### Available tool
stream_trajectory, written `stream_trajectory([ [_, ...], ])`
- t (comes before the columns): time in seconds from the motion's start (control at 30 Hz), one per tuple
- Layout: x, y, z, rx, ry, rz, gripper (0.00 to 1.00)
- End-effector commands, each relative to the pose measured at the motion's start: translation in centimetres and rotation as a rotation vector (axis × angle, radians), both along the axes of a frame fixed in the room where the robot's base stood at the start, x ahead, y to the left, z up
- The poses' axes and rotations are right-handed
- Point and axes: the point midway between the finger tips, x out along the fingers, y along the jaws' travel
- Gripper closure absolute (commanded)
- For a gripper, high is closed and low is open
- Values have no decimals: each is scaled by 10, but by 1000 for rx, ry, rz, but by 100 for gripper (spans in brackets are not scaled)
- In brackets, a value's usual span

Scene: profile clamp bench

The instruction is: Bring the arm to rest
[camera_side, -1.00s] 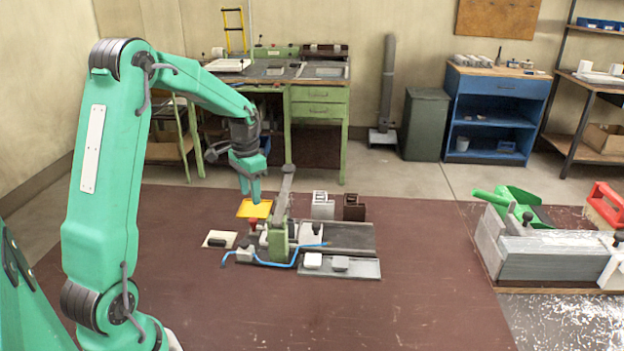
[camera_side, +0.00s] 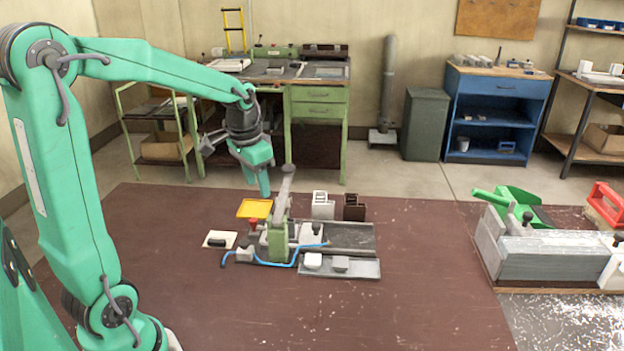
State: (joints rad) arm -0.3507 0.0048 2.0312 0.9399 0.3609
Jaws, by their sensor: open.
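My gripper (camera_side: 264,184) hangs in the air above and just behind the clamp fixture, its fingers pointing down. It is open, and I see nothing held in it. My green arm reaches across from the left side of the view. Below the gripper, the clamp fixture (camera_side: 278,241) stands on the brown bench top, with a grey upright lever and a blue hose. A yellow tray (camera_side: 255,209) lies flat just behind the fixture, below and left of the fingers. The gap between the fingertips is too small to make out clearly.
White (camera_side: 321,206) and dark brown (camera_side: 354,208) blocks stand behind the fixture. A grey tray (camera_side: 341,267) with small pale pieces lies in front. A grey mitre box (camera_side: 545,255) and green dustpan (camera_side: 510,203) are at the right. The brown surface (camera_side: 420,290) between is clear.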

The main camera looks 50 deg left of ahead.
Motion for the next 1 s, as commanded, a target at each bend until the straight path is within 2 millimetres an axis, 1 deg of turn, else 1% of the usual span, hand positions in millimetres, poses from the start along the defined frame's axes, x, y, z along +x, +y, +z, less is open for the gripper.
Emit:
stream_trajectory([
  [0.03, -6, -11, 8, 5, -21, -6, 55],
  [0.2, -26, -39, 25, 8, -77, -5, 55],
  [0.5, -66, -82, 44, -1, -179, -4, 55],
  [0.8, -108, -115, 48, -30, -279, -7, 55],
  [1.0, -127, -127, 46, -51, -323, -5, 55],
])
